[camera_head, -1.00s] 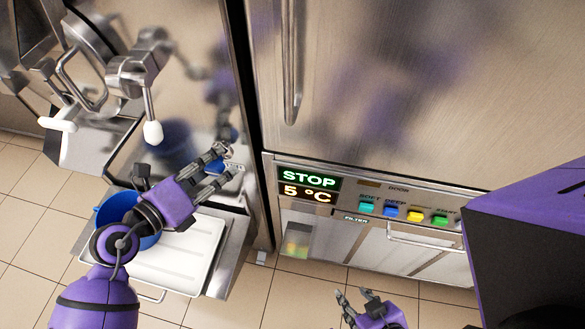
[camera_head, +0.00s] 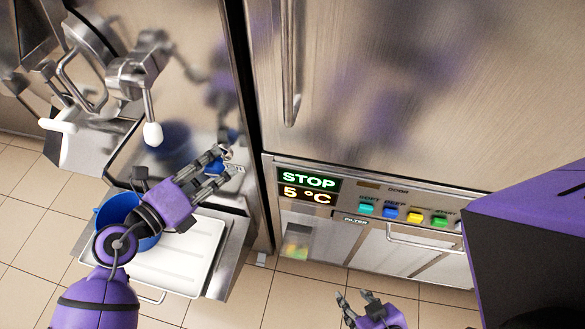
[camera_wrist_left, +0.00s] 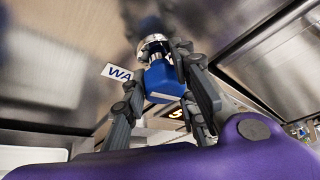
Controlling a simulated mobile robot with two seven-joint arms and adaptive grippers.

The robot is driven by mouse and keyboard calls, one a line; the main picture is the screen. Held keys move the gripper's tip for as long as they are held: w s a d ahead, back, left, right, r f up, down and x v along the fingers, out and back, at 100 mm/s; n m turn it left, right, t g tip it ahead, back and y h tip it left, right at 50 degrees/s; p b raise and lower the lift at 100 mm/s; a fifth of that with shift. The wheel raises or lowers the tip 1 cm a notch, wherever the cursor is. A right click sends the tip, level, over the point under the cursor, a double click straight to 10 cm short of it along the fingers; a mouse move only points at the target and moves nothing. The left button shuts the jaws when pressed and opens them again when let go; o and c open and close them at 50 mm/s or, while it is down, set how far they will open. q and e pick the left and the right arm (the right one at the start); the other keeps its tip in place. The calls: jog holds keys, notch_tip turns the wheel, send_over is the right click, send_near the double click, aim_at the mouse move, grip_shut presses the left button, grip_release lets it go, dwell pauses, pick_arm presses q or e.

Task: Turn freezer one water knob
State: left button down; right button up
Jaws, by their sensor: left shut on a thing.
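The water knob is blue with a round metal base. In the head view the knob (camera_head: 214,167) sits low on the front of the left freezer, partly hidden by my fingers. In the left wrist view the knob (camera_wrist_left: 163,80) lies between the two fingers, beside a white label reading "WA". My left gripper (camera_head: 222,162) is shut on the knob, and it also shows in the left wrist view (camera_wrist_left: 162,88). My right gripper (camera_head: 360,298) is at the bottom of the head view, its fingers apart with nothing between them, away from the freezer.
A lever with a white ball (camera_head: 153,134) hangs above. A steel cabinet with a STOP display (camera_head: 308,180) and coloured buttons stands to the right. The tiled floor is clear.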

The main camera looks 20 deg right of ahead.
pick_arm(q)
jog(key=shift+a+f+n+h, duration=0.1)
jog(key=shift+f+n+h, duration=0.35)
jog(key=shift+n, duration=0.55)
jog(key=n, duration=0.1)
jog(key=n+h, duration=0.1)
jog(key=n, duration=0.1)
jog(key=shift+s+f+h+b, duration=0.15)
jog(key=shift+h+b, duration=0.1)
jog(key=shift+b, duration=0.15)
jog(key=n, duration=0.2)
jog(key=n+t+h, duration=0.1)
jog(key=shift+s+d+n+b, duration=0.1)
jog(key=shift+d+n+b, duration=0.2)
jog(key=shift+b, duration=0.1)
jog(key=shift+n+t+h, duration=0.4)
jog(key=shift+n+t, duration=0.1)
jog(key=shift+n, duration=0.3)
jog(key=shift+s, duration=0.1)
jog(key=c, duration=1.5)
grip_release()
jog(key=shift+d, duration=0.1)
jog(key=shift+r, duration=0.3)
